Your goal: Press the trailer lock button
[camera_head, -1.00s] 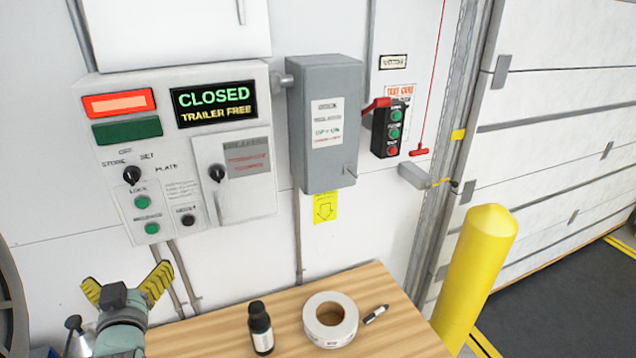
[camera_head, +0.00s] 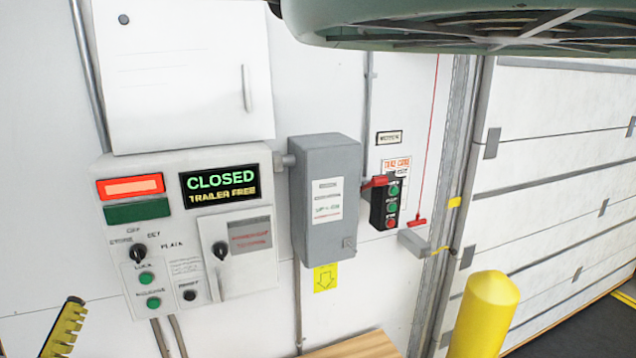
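The lock button (camera_head: 146,279) is the upper green round button on the grey control panel (camera_head: 245,280), under a "LOCK" label. A second green button (camera_head: 153,303) sits just below it. The panel display (camera_head: 219,187) reads "CLOSED" in green and "TRAILER FREE" in yellow. A red light (camera_head: 135,187) is lit above a dark green one. Of my gripper (camera_head: 66,326), only one yellow ribbed finger shows, at the bottom left corner, below and left of the buttons and apart from them in the picture. Its other finger is out of view.
A black selector knob (camera_head: 138,252) and a black button (camera_head: 189,296) are near the lock button. A grey box (camera_head: 325,198) is to the right. A yellow post (camera_head: 484,315) stands before the door. A large grey-green ribbed shape (camera_head: 450,20) crosses the top; I cannot tell what it is.

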